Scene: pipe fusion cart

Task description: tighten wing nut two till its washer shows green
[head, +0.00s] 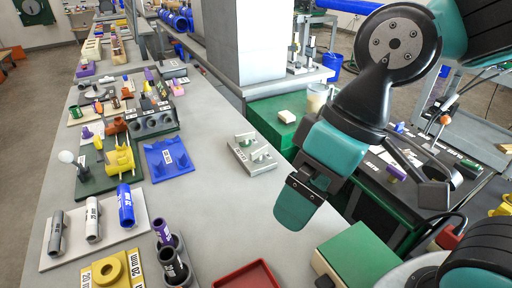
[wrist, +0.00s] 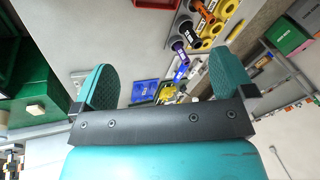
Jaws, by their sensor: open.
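A small light-grey plate (head: 252,155) with a label lies on the bench left of my gripper. Two pale raised pieces stand on it with a little green beside them. They may be the wing nuts, but they are too small to tell which is number two or to read washer colours. My gripper (head: 298,205) hangs over the bench, right of and nearer than the plate, and apart from it. In the wrist view my gripper (wrist: 166,82) shows two teal fingers spread wide with nothing between them.
A blue tray (head: 168,158), a yellow clamp piece (head: 119,158) and a board of pipe pieces (head: 64,258) stand on the left. A red tray (head: 246,276) is at the front edge. A green box (head: 350,258) is right. Bare bench surrounds the grey plate.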

